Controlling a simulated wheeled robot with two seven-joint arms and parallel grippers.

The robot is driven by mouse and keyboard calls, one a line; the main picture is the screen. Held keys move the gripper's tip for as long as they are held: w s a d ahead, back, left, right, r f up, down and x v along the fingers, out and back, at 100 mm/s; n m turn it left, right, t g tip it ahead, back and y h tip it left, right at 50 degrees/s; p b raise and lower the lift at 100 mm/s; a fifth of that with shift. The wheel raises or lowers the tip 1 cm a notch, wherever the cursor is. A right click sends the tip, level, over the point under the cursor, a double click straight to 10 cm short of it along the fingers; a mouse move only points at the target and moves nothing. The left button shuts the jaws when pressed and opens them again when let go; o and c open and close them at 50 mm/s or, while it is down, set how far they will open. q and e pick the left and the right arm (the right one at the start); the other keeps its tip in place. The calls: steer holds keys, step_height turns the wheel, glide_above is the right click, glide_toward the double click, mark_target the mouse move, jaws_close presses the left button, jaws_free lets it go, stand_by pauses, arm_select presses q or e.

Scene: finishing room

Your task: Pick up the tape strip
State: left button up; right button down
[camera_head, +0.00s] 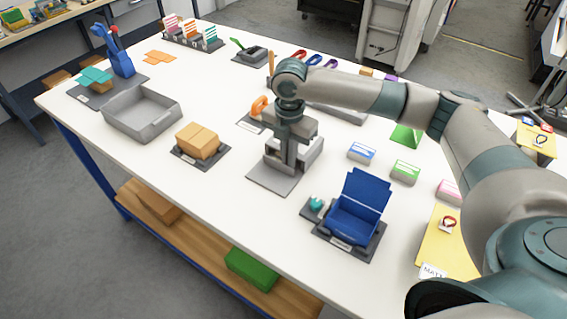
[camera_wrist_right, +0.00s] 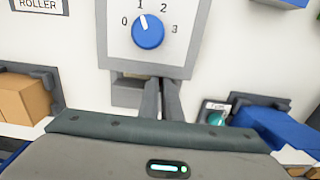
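A small teal piece (camera_head: 317,203), which looks like the tape strip, sits on a small dark mat left of the open blue box (camera_head: 358,207). It also shows in the right wrist view (camera_wrist_right: 216,119), right of my fingers, beside a small label. My right gripper (camera_head: 289,166) points down over the grey device with a blue dial (camera_wrist_right: 148,31), left of and behind the teal piece. Its fingers (camera_wrist_right: 160,84) lie close together with nothing visible between them. They are apart from the teal piece. My left gripper is out of view.
A cardboard box (camera_head: 198,142) on a mat and an empty grey tray (camera_head: 146,122) stand to the left. Blue, green and pink small boxes (camera_head: 405,172) and a yellow mat (camera_head: 440,250) lie to the right.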

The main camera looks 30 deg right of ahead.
stand_by(0.5)
steer(key=shift+r, duration=0.5)
step_height(320, 180, up, 2)
steer(key=shift+r+b, duration=0.15)
steer(key=shift+b, duration=0.5)
steer(key=shift+s+d+r+b, duration=0.2)
steer(key=shift+s+d+r, duration=0.1)
steer(key=shift+s+r, duration=0.25)
steer(key=shift+s+d+r+b, duration=0.25)
steer(key=shift+s+r, duration=0.15)
steer(key=shift+s, duration=0.1)
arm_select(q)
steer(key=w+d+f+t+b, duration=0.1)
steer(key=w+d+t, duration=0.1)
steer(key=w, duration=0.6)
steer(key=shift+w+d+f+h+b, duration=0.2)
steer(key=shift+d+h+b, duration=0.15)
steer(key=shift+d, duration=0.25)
arm_select(e)
steer(key=s+d+r, duration=0.4)
steer(key=s+r, duration=0.1)
steer(key=s, duration=0.3)
steer(key=shift+d+r, duration=0.15)
steer(key=shift+r, duration=0.25)
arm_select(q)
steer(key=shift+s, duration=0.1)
